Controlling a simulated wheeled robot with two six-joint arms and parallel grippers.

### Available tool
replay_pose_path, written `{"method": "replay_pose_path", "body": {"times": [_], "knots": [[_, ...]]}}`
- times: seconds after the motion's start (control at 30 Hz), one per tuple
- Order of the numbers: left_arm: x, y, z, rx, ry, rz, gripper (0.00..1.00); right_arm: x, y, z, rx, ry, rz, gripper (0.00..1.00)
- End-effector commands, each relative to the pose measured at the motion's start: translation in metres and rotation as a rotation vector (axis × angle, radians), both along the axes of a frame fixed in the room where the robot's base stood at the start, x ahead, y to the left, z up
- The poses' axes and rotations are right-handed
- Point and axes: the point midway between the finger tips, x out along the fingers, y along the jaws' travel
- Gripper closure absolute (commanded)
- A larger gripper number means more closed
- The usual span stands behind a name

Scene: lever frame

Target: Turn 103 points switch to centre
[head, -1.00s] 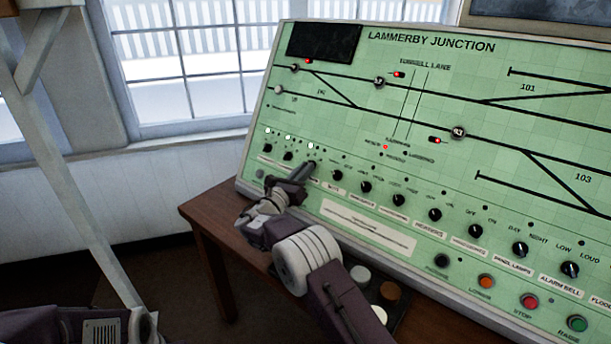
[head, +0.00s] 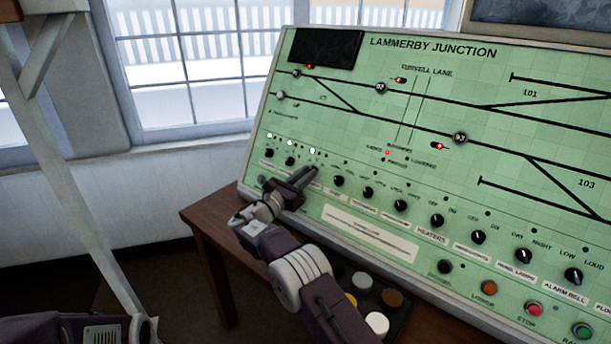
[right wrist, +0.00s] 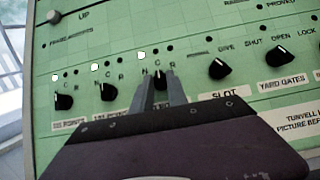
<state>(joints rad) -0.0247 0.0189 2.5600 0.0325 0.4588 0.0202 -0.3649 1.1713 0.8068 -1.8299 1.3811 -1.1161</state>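Three black points switches marked N, C, R stand in a row on the panel's left side. In the right wrist view the first (right wrist: 63,101) and second (right wrist: 108,92) are clear. The third (right wrist: 160,80) shows between my right gripper's fingertips; its label is hidden, so I cannot read its number. A white lamp (right wrist: 141,56) is lit at its upper left. My right gripper (right wrist: 161,88) has its fingers slightly apart, one each side of this knob; I cannot tell whether they press on it. It also shows in the head view (head: 309,176). My left gripper is out of view.
The green sloping panel (head: 370,244) stands on a brown table (head: 205,215). More knobs, such as the slot knob (right wrist: 218,69), run rightward close by. Coloured push buttons (head: 534,309) sit along the lower edge. A window (head: 190,60) is behind.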

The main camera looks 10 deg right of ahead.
Motion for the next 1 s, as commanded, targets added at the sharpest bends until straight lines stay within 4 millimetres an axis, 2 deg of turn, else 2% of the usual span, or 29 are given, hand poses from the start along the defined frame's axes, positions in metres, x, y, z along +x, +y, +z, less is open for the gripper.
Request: {"method": "replay_pose_path", "body": {"times": [0.37, 0.7, 0.8, 1.0], "knots": [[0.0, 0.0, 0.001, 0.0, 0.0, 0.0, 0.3, -0.001, 0.002, 0.0, 0.0, 0.002, 0.001, 0.67], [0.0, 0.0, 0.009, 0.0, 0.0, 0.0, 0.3, -0.041, 0.056, -0.01, -0.001, 0.002, 0.003, 0.67], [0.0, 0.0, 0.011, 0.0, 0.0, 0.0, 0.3, -0.049, 0.066, -0.013, 0.0, 0.002, 0.002, 0.67], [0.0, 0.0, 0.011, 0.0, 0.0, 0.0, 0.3, -0.054, 0.072, -0.015, 0.001, 0.001, 0.0, 0.67]]}}
